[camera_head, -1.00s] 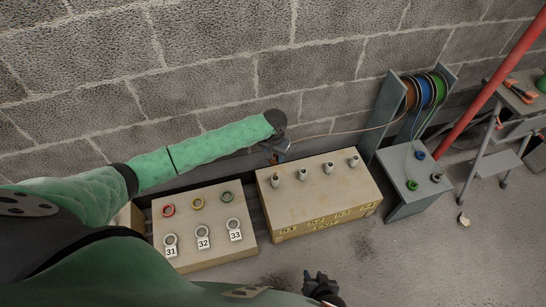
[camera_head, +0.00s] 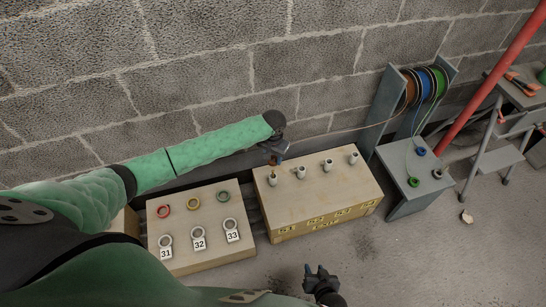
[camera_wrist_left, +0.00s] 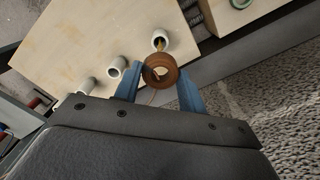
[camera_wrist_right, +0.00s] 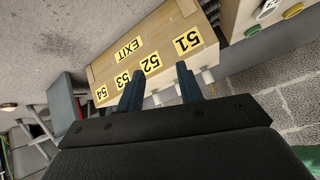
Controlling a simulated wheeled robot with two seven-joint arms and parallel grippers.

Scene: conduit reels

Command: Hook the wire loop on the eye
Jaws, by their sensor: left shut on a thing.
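My left gripper (camera_head: 274,158) is above the near-left conduit stub (camera_head: 272,179) on the yellow-labelled box. In the left wrist view my left gripper (camera_wrist_left: 158,82) is shut on the copper-brown wire loop (camera_wrist_left: 160,72), a thick ring. A thin brass-coloured piece, seemingly the eye (camera_wrist_left: 159,43), stands in the mouth of the white stub just beyond the loop. The loop overlaps the stub's edge in that view; I cannot tell whether loop and eye touch. My right gripper (camera_head: 318,270) hangs low in front of the box, open and empty, also in the right wrist view (camera_wrist_right: 158,82).
The box (camera_head: 325,205) carries several stubs and labels 51 to 54. A box (camera_head: 215,255) with coloured rings and tags 31 to 33 stands at left. A reel stand (camera_head: 392,100) is at right; its thin wire runs toward my left gripper. A block wall is behind.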

